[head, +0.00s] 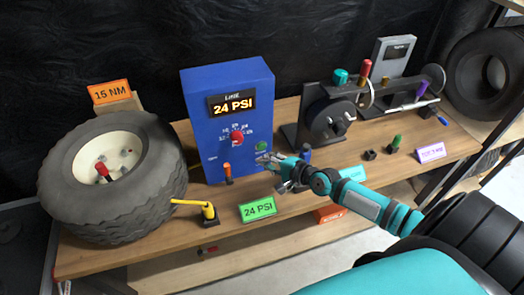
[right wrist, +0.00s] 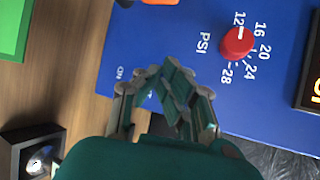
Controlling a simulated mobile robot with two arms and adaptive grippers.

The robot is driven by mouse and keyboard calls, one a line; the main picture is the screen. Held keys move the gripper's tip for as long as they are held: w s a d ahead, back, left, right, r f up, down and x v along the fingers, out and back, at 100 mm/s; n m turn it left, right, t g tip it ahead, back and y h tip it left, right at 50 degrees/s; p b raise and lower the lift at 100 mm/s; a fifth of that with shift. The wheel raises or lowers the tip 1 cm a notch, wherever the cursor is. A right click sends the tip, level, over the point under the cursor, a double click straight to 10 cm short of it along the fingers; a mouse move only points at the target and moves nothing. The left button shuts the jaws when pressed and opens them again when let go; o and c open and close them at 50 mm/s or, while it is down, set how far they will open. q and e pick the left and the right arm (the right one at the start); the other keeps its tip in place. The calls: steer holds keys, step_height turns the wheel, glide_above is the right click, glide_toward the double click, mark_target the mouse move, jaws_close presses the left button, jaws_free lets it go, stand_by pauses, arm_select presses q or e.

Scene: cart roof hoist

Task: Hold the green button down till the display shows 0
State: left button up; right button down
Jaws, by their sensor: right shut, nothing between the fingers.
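The blue box (head: 203,120) stands on the bench, and its display (head: 232,105) reads 24 PSI. The green button (head: 262,146) is low on the box's front, at the right. My right gripper (head: 264,159) is shut and empty, its fingertips just below the button in the head view. I cannot tell whether they touch it. In the right wrist view the shut fingers (right wrist: 168,72) are in front of the blue panel (right wrist: 180,40), and the button is not visible there. My left gripper is not in view.
A red knob (head: 237,138) with a PSI scale is above left of the button. An orange-topped lever (head: 228,174), a green 24 PSI card (head: 258,209) and a yellow-handled tool (head: 207,212) are nearby. A tire (head: 120,205) fills the bench's left; a black reel (head: 330,120) stands right.

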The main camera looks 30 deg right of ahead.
steer(key=shift+w+d, duration=0.2)
steer(key=shift+w, duration=0.65)
stand_by(0.6)
steer(key=shift+w+b, duration=0.1)
steer(key=shift+b, duration=0.25)
steer(key=shift+w+d, duration=0.1)
steer(key=shift+w, duration=0.25)
steer(key=shift+w+d+r+b, duration=0.1)
steer(key=shift+w+d+b, duration=0.05)
steer(key=shift+w+b, duration=0.2)
stand_by(2.2)
steer(key=shift+s, duration=0.1)
steer(key=shift+s+a+p, duration=0.25)
steer(key=shift+s+p, duration=0.25)
steer(key=shift+s, duration=0.2)
